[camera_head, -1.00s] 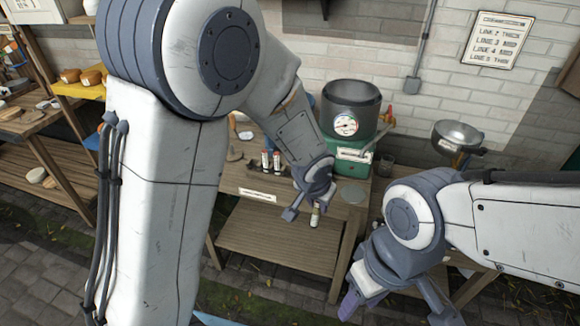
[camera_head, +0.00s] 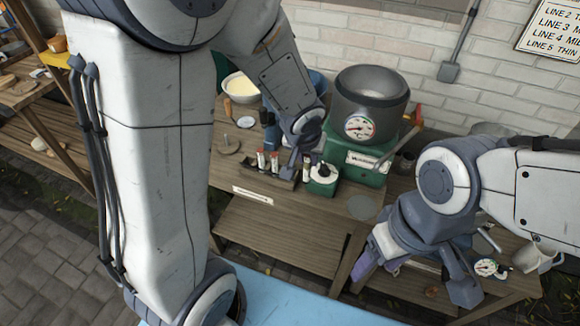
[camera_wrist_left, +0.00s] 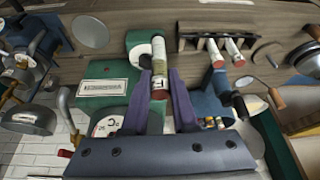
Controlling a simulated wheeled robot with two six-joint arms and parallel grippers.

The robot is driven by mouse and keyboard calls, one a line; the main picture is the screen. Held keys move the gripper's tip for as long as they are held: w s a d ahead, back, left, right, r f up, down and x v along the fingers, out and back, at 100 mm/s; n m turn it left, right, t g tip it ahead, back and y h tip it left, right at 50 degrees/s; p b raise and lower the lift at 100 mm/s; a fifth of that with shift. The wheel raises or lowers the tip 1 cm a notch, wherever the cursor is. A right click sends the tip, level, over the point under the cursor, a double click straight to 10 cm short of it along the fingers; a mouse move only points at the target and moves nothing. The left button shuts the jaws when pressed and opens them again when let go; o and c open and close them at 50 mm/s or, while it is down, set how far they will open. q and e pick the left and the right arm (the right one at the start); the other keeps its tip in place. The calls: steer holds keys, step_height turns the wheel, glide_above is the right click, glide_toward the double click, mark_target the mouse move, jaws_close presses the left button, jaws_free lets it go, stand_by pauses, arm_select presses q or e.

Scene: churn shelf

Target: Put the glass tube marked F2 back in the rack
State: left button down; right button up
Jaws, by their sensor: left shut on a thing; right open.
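My left gripper (camera_head: 303,168) is shut on a glass tube (camera_wrist_left: 159,55) with a red end and a small label, whose mark I cannot read for sure. In the wrist view the tube stands between the purple fingers (camera_wrist_left: 166,98). In the head view the held tube (camera_head: 306,172) is partly hidden, just right of the dark rack (camera_head: 284,182). Two other tubes, one (camera_head: 261,160) and another (camera_head: 274,161), stand in the rack. The rack also shows in the wrist view (camera_wrist_left: 188,42). My right gripper (camera_head: 412,275) is open and empty at the lower right.
A small green box with a white round top (camera_head: 322,175) stands close right of the held tube. A green machine with a grey drum (camera_head: 370,105) and gauge is behind it. A grey disc (camera_head: 362,207) lies on the bench (camera_head: 235,178). A cream-filled bowl (camera_head: 240,88) is further back.

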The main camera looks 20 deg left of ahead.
arm_select(q)
steer(key=w+a+f+b, duration=0.1)
steer(key=w+a+f, duration=0.1)
steer(key=f, duration=0.1)
steer(key=w+a+f+b, duration=0.1)
steer(key=w+a+f, duration=0.1)
steer(key=f, duration=0.1)
steer(key=w+a+f, duration=0.2)
steer(key=a+f, duration=0.1)
steer(key=shift+f+b, duration=0.3)
steer(key=shift+b, duration=0.1)
steer(key=shift+f, duration=0.2)
steer(key=c, duration=1)
jaws_free()
steer(key=shift+r, duration=0.15)
